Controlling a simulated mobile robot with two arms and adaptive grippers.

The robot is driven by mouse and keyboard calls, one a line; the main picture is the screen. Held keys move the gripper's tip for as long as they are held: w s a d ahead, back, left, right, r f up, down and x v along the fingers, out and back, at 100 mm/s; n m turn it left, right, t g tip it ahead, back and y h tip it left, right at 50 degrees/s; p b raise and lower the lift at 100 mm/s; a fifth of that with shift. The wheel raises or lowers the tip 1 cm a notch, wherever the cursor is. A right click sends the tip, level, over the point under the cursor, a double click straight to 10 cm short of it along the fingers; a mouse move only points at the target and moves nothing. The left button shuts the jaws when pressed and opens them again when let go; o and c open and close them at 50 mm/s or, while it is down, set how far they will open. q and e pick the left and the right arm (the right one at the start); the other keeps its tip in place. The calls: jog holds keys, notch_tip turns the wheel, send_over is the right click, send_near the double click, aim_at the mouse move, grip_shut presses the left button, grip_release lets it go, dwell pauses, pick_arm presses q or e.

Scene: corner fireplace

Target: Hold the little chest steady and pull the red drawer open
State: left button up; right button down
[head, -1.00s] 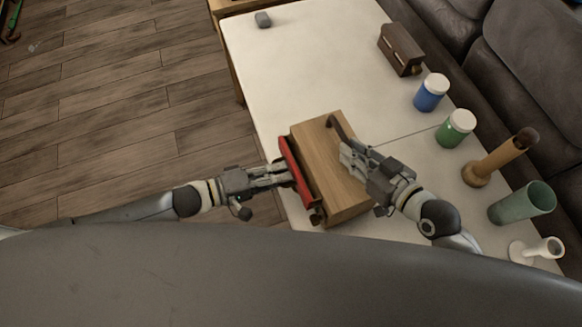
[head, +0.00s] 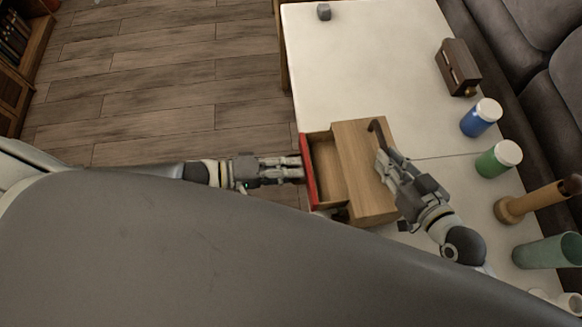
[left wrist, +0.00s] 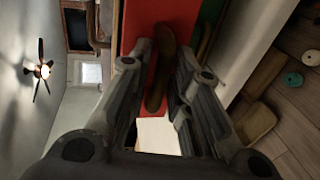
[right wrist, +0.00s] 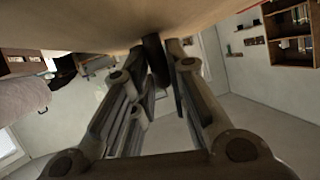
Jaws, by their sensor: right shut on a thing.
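The little wooden chest (head: 366,195) stands on the white table. Its red drawer (head: 308,170) is pulled out to the left, and its empty-looking inside shows. In the left wrist view, the red front (left wrist: 185,12) has a brown handle (left wrist: 161,65) on it. My left gripper (head: 301,168) is at this front, its fingers apart on either side of the handle. My right gripper (head: 384,160) is shut on the dark bar handle (head: 376,131) on the chest's top. That handle also shows between the fingertips in the right wrist view (right wrist: 155,58).
A grey block (head: 323,12) lies at the far end.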

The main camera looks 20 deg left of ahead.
pick_arm(q)
jog(key=v, duration=1.2)
pick_arm(e)
jog(key=shift+s+f, duration=0.1)
jog(key=shift+f, duration=0.05)
jog(key=c, duration=1.3)
grip_release()
jog(key=shift+o, duration=0.2)
jog(key=o, duration=0.5)
